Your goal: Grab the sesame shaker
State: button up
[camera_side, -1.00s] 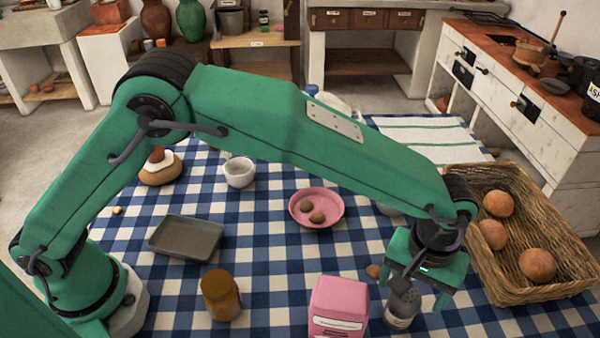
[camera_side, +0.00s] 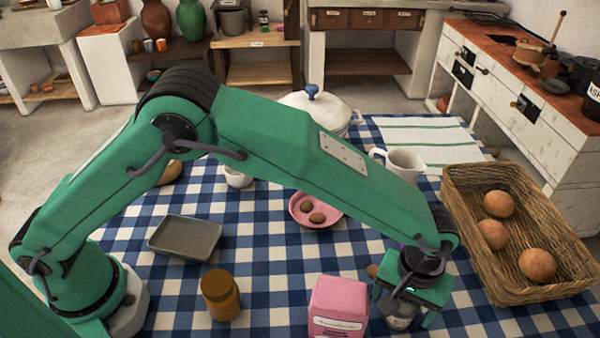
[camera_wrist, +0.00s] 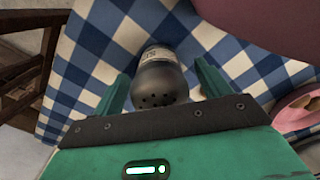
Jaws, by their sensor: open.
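The sesame shaker (camera_wrist: 160,78) has a dark domed top with holes and a pale label that I cannot fully read. In the wrist view it stands between the two green fingers of my gripper (camera_wrist: 163,86), with visible gaps on both sides. In the side view my gripper (camera_side: 404,316) is low over the shaker (camera_side: 400,321), and only the shaker's pale lower part shows beneath it. The fingers are open and reach down on either side of it. The shaker's top is hidden in the side view.
A pink box (camera_side: 338,306) stands close left of my gripper. A wicker basket (camera_side: 455,195) with buns is at the right. A brown jar (camera_side: 221,295), a grey tray (camera_side: 186,238), a pink bowl (camera_side: 299,214) and a white jug (camera_side: 405,163) are on the checked cloth.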

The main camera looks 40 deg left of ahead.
dwell(0.3)
jog(key=c, duration=1.1)
jog(key=shift+r, duration=0.1)
jog(key=shift+r, duration=5)
